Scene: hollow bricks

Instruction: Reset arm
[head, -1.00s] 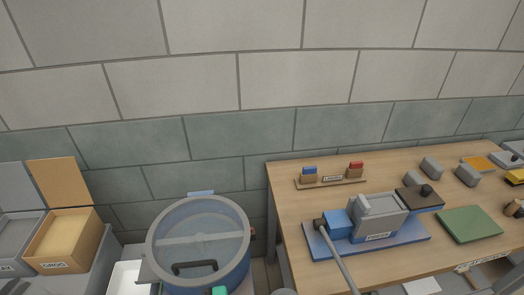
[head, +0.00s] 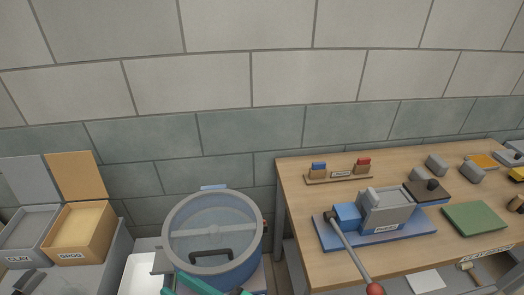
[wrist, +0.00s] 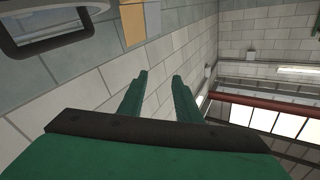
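My gripper (wrist: 160,75) shows in the wrist view as two green fingers, apart, with nothing between them. It is tilted, facing the wall and the upper room. In the head view, teal parts of my gripper or arm (head: 196,286) show at the bottom edge, in front of the blue drum (head: 240,268); the rest is out of frame. The drum's clear lid (head: 212,222) is on, with a black handle (head: 211,255). That handle also shows close by at the upper left of the wrist view (wrist: 88,36).
A wooden table (head: 300,205) on the right bears a blue-based lever press (head: 385,212), a green mat (head: 475,218) and several grey blocks. Its red-knobbed lever (head: 375,289) reaches past the front edge. Open clay and grog bins (head: 80,240) stand left. A block wall is behind.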

